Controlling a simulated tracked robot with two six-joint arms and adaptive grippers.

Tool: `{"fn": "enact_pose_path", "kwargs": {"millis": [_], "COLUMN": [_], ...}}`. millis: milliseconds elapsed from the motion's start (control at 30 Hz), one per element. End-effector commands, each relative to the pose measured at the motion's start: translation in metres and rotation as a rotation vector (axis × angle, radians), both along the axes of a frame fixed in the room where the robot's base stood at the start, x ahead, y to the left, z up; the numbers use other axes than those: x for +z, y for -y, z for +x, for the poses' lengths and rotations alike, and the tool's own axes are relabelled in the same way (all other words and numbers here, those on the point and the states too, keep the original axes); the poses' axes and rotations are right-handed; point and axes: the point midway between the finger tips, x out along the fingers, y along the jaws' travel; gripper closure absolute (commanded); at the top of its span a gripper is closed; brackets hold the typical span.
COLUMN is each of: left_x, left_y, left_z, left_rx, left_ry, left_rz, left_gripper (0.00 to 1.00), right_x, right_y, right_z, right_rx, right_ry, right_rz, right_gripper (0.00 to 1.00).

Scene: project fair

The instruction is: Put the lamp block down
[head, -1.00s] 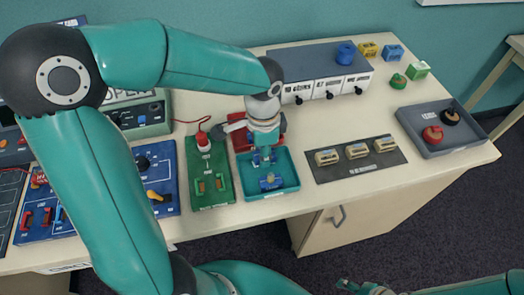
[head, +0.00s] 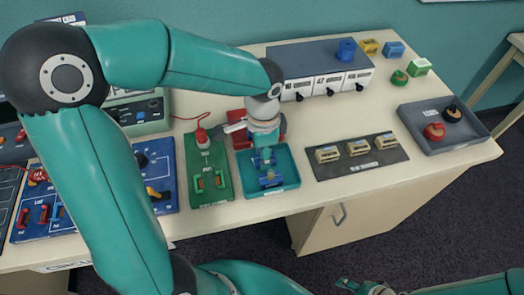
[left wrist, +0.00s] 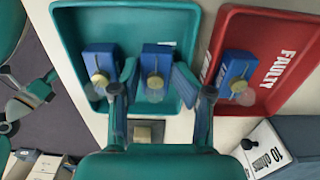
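My left gripper (head: 262,160) points down over the teal tray (head: 289,168). In the left wrist view its two fingers (left wrist: 157,80) stand apart on either side of a blue lamp block (left wrist: 157,66) with a round pale lamp. A narrow gap shows beside the block, which appears to rest in the tray. A second blue lamp block (left wrist: 100,70) lies beside it in the same tray; it shows in the head view (head: 270,181). A third lamp block (left wrist: 236,75) is in the red FAULTY tray (left wrist: 285,55). My right gripper (head: 365,288) is partly visible at the bottom edge, its opening unclear.
The green board (head: 208,185) with a red-topped part stands left of the teal tray. A dark board (head: 355,170) with several beige parts is on the right. Bare tabletop lies behind the dark board.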

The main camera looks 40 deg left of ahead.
Motion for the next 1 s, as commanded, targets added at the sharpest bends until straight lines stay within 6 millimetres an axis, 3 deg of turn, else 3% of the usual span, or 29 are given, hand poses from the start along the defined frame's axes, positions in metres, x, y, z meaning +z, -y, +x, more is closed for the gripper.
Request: {"fn": "enact_pose_path", "kwargs": {"millis": [367,567,667,1000], "left_x": [0.002,0.015,0.026,0.097], "left_y": [-0.001,-0.001,-0.001,-0.001], "left_z": [0.002,0.002,0.003,0.002], "left_rx": [0.001,0.001,0.002,0.002], "left_ry": [0.008,0.008,0.011,0.01], "left_rz": [0.001,0.001,0.001,0.001], "left_gripper": [0.45,0.45,0.45,0.45], "right_x": [0.001,0.011,0.012,0.016], "right_y": [0.0,0.0,0.0,0.0], "right_z": [0.0,0.0,0.0,0.0], "right_rx": [0.0,0.0,0.0,0.0], "right_ry": [0.0,0.0,0.0,0.0], "right_rz": [0.0,0.0,0.0,0.0], "right_gripper": [0.36,0.36,0.36,0.36]}}
